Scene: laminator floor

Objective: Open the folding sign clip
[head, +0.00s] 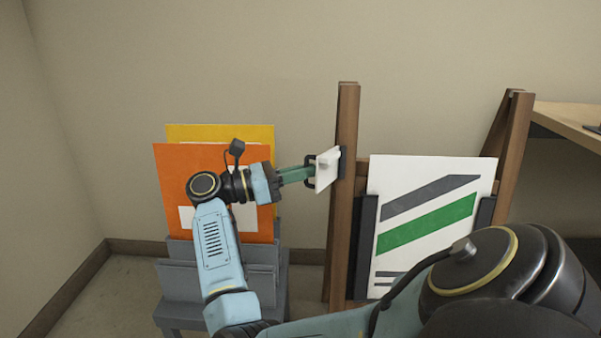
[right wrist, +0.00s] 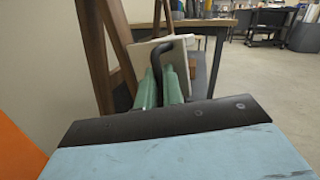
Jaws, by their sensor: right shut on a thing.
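The folding sign clip (head: 328,167) is a white plate with a black handle, beside a dark mount on the left wooden post of the easel (head: 347,120). The plate stands out from the post at an angle. My right gripper (head: 308,173) reaches in from the left, its green fingers shut on the clip's handle. In the right wrist view the black handle (right wrist: 157,52) runs between the green fingers, in front of the white plate (right wrist: 178,45). The sign board (head: 430,215), white with grey and green stripes, stands on the easel. My left gripper is out of view.
An orange board (head: 165,180) and a yellow board (head: 220,132) stand in a grey rack (head: 180,280), behind my right wrist. A wooden table (head: 570,118) is at the right. The wall is close behind the easel.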

